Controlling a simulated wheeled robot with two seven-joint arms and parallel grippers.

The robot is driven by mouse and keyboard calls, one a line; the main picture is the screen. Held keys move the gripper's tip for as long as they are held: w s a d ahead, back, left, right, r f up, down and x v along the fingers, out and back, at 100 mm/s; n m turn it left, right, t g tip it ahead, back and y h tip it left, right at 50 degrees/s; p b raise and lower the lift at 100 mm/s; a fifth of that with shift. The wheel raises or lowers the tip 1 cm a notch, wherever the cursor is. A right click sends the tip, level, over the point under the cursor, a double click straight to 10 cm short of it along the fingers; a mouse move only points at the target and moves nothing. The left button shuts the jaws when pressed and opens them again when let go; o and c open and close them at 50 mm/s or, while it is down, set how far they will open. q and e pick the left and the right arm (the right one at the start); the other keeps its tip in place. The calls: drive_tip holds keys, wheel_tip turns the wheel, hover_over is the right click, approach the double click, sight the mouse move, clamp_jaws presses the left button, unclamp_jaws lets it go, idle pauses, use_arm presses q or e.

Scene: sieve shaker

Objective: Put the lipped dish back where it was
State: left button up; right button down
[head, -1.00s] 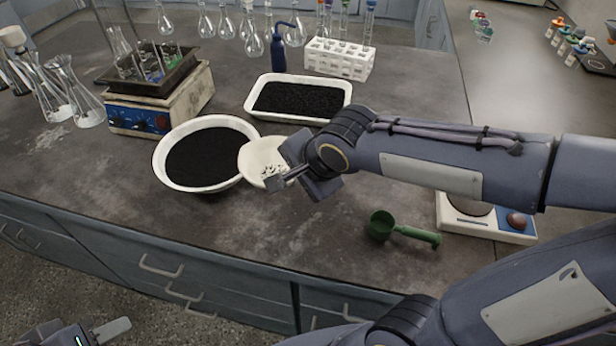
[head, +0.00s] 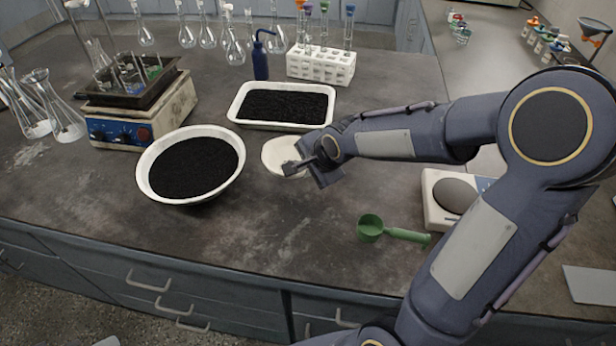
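The lipped dish (head: 280,152) is a small, shallow, pale dish just right of the large white bowl, apart from it. My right gripper (head: 293,167) is at its front right rim with the fingers closed on it. The dish looks nearly level; I cannot tell whether it touches the table. No white bits show in it, though the gripper hides its right part. Only a pale sliver of my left gripper (head: 107,342) shows at the bottom left edge.
The white bowl (head: 143,181) and the white tray (head: 236,112) hold black grains. A green scoop (head: 371,229) and a balance (head: 438,207) stand to the right. A tube rack (head: 320,67) and blue bottle (head: 260,62) are behind. The front middle of the bench is clear.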

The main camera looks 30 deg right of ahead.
drive_tip(key=shift+w+d+f, duration=0.35)
drive_tip(key=shift+d+f, duration=0.05)
drive_tip(key=shift+f, duration=0.15)
drive_tip(key=shift+w+f, duration=0.1)
drive_tip(key=shift+f, duration=1.55)
drive_tip(key=shift+f+b, duration=0.1)
drive_tip(key=shift+b, duration=0.2)
drive_tip(key=c, duration=1.6)
unclamp_jaws()
drive_tip(key=shift+c, duration=0.2)
